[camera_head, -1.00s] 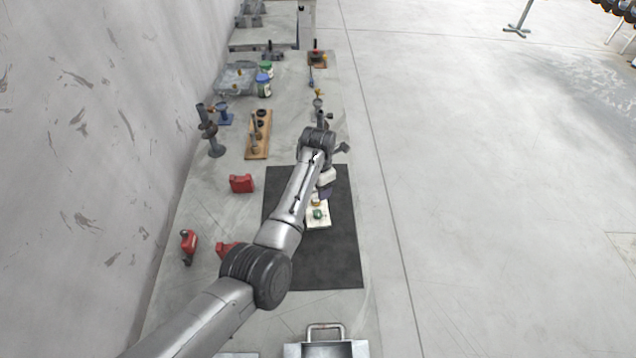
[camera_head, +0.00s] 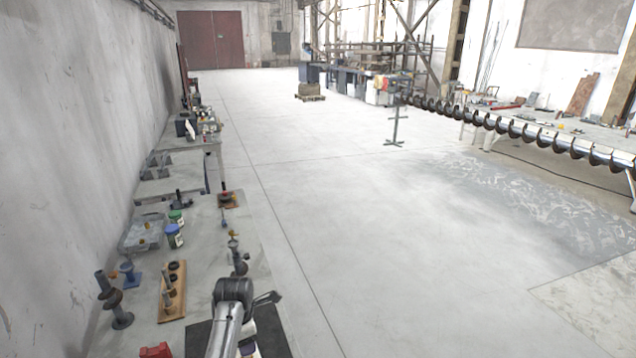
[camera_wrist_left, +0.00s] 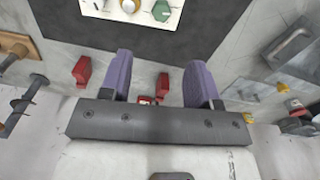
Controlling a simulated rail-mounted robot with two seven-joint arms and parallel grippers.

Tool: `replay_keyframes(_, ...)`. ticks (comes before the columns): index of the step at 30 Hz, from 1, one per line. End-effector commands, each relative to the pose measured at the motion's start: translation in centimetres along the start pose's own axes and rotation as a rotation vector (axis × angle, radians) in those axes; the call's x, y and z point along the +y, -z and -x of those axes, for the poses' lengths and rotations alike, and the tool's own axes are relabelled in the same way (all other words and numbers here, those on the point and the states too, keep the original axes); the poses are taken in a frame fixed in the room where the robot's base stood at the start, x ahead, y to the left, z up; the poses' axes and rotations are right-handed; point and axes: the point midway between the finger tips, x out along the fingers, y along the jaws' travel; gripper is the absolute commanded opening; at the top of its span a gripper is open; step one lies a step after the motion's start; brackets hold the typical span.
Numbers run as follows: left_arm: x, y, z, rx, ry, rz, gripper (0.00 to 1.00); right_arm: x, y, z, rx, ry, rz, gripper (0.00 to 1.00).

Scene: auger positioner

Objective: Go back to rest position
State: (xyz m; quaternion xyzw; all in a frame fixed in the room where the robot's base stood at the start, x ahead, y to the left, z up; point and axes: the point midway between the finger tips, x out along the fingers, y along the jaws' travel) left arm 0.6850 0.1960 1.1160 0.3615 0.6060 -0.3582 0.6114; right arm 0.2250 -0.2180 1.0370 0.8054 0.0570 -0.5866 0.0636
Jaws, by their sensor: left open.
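My left gripper shows best in the left wrist view (camera_wrist_left: 159,75). Its two purple fingers stand wide apart with nothing between them. In the head view my left arm comes up from the bottom edge over the near end of the bench (camera_head: 199,232), and only a little of the gripper shows at the bottom edge beside it. The dark mat (camera_head: 272,335) lies below the arm; it also shows in the left wrist view (camera_wrist_left: 150,42). A white board (camera_wrist_left: 108,12) with a green piece (camera_wrist_left: 161,10) lies on the mat, clear of the fingers. My right gripper is not in view.
On the bench are a wooden board (camera_head: 172,303) with dark parts, a blue-labelled jar (camera_head: 174,237), a grey tray (camera_head: 140,238) and a red canister (camera_head: 157,350). The wall stands close on the left. Open floor (camera_head: 400,250) lies to the right, with a long auger (camera_head: 520,130) farther off.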

Motion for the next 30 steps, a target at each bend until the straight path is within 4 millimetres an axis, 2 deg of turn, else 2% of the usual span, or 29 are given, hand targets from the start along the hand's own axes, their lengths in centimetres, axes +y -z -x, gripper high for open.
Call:
replay_keyframes(4,0.3,-0.4,0.2,-0.022,-0.022,-0.387,0.56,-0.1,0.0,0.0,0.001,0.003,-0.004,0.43)
replay_keyframes(8,1.6,-0.7,2.9,-0.052,-0.123,-0.720,0.56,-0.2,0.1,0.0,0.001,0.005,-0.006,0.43)
replay_keyframes(11,2.9,-0.9,6.7,-0.050,-0.262,-0.970,0.56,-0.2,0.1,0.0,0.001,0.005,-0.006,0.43)
replay_keyframes(14,4.0,-0.9,11.9,-0.002,-0.445,-1.212,0.56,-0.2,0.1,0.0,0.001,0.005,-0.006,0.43)
replay_keyframes(16,4.5,-0.4,16.6,0.076,-0.599,-1.372,0.56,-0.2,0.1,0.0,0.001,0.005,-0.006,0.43)
replay_keyframes(18,4.3,0.6,20.8,0.181,-0.741,-1.507,0.56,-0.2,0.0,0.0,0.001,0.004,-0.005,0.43)
replay_keyframes(21,2.7,2.3,23.8,0.337,-0.886,-1.652,0.56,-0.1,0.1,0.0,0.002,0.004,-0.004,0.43)
replay_keyframes(23,1.1,3.5,24.3,0.426,-0.946,-1.718,0.56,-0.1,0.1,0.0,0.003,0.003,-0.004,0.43)
replay_keyframes(26,-2.2,5.5,23.8,0.552,-1.017,-1.798,0.56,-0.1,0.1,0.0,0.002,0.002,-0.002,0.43)
replay_keyframes(30,-8.1,8.3,20.5,0.627,-1.058,-1.850,0.56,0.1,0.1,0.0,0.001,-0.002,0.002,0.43)
